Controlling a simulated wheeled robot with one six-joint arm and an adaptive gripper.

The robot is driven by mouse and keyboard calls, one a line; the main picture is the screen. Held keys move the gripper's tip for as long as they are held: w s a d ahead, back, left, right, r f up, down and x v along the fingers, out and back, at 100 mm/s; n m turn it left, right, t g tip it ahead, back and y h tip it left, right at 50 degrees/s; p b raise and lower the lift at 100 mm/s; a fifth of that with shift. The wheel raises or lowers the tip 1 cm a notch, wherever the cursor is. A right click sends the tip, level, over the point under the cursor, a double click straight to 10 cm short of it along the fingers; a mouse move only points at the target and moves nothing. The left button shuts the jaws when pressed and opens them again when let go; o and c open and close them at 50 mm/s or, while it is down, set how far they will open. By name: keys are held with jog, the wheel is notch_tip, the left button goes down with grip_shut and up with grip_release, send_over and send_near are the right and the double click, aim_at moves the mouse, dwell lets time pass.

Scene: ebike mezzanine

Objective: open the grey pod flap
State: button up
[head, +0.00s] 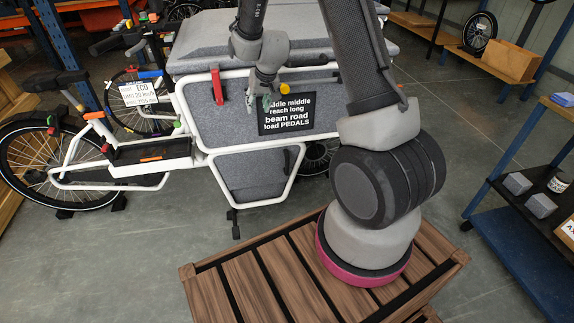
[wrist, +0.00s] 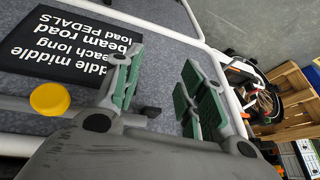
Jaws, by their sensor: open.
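A white-framed cargo bike carries grey felt-like pods: a large upper side panel (head: 200,108) and a smaller lower panel (head: 245,177), with a grey padded top (head: 250,35) above. I cannot tell for certain which panel is the flap. A small black tab (head: 286,161) shows on the lower panel. My gripper (head: 258,98) is in front of the upper panel, left of a yellow knob (head: 302,93). In the wrist view, my gripper (wrist: 162,88) is open, its green pads apart over grey felt. A small dark piece (wrist: 150,112) shows between them; contact is unclear.
A black text sign (head: 286,113) is on the upper panel, close to my gripper; a red latch (head: 217,86) is to its left. A slatted wooden platform (head: 240,282) is in front. A blue-framed cart (head: 530,235) stands right. Grey floor (head: 455,115) lies clear between.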

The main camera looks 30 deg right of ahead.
jog(key=s+f+x, duration=0.1)
jog(key=x, duration=0.7)
jog(key=m+t+h, duration=0.3)
jog(key=t+h, duration=0.6)
jog(key=t, duration=0.2)
send_near(287, 165)
jog(key=x, duration=0.4)
jog(key=shift+d+r, duration=0.1)
jog(key=shift+d, duration=0.05)
jog(key=x, duration=0.7)
grip_shut()
